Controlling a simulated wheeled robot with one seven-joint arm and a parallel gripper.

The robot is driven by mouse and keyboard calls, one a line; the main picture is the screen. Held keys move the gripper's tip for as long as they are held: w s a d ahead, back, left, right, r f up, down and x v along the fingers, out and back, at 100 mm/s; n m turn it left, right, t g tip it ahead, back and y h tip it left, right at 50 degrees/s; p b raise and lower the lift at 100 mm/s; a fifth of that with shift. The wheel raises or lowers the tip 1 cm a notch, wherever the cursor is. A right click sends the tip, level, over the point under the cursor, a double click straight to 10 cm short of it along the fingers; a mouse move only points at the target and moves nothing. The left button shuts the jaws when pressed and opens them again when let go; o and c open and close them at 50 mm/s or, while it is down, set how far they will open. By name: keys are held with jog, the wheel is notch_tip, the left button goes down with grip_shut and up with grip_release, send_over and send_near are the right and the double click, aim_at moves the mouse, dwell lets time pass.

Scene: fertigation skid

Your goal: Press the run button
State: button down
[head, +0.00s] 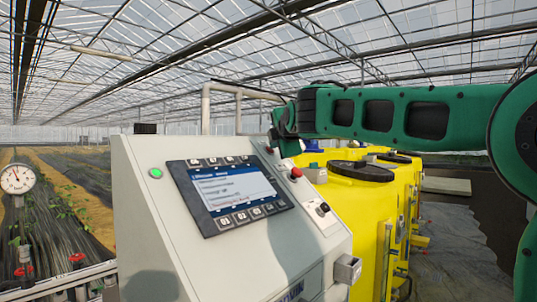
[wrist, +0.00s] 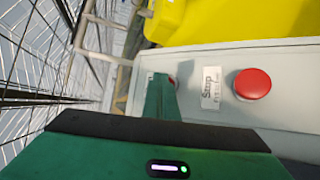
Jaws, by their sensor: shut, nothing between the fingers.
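A grey control cabinet (head: 150,225) stands in the middle of the head view, with a screen panel on its sloped face. My gripper (head: 273,141) is shut and empty at the cabinet's upper right edge. No run label is readable. I cannot tell whether the fingertips touch the panel.
A green round lamp or button (head: 155,173) is left of the screen (head: 230,190). A black knob (head: 322,209) sits lower on the right strip. Yellow tanks (head: 355,205) stand close behind the cabinet. A pressure gauge (head: 17,179) is at far left.

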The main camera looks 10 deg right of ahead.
jog(key=shift+s+d+r, duration=0.25)
jog(key=shift+s+r, duration=0.15)
jog(key=shift+r, duration=0.1)
jog(key=s+r, duration=0.1)
jog(key=d+r, duration=0.1)
jog(key=s+d+r, duration=0.1)
jog(key=shift+s+r, duration=0.35)
jog(key=shift+r, duration=0.05)
dwell(0.3)
dwell(0.5)
